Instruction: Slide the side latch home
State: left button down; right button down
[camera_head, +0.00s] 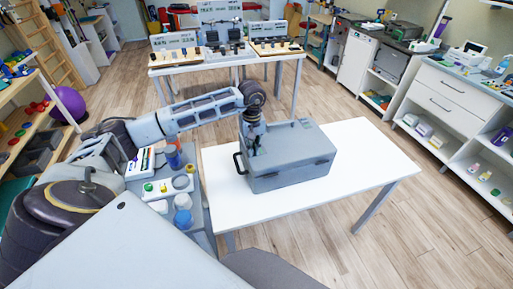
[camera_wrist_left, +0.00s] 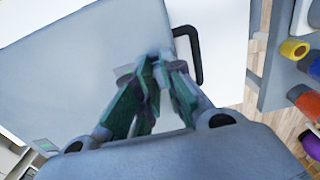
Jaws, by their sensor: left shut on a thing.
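A grey case (camera_head: 292,165) with a closed lid stands on the white table (camera_head: 350,145). Its dark handle (camera_head: 239,164) is on the left side, and the handle also shows in the left wrist view (camera_wrist_left: 195,50). My left gripper (camera_head: 255,148) is at the case's left end, close to the handle. In the left wrist view its green-lined fingers (camera_wrist_left: 158,62) are together at the case's edge, beside the handle and apart from it. They are shut on a small part, likely the side latch, which the fingers mostly hide. My right gripper is not in view.
A small grey stand (camera_head: 200,215) with jars, cups and a small device is left of the table. Another table (camera_head: 225,62) with display boards is at the back. White cabinets (camera_head: 450,100) line the right. The white table's right part is clear.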

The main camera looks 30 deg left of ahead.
pick_arm(q)
jog(key=shift+s+a, duration=0.15)
jog(key=c, duration=1.5)
grip_release()
jog(key=shift+r, duration=0.1)
jog(key=shift+r, duration=5.9)
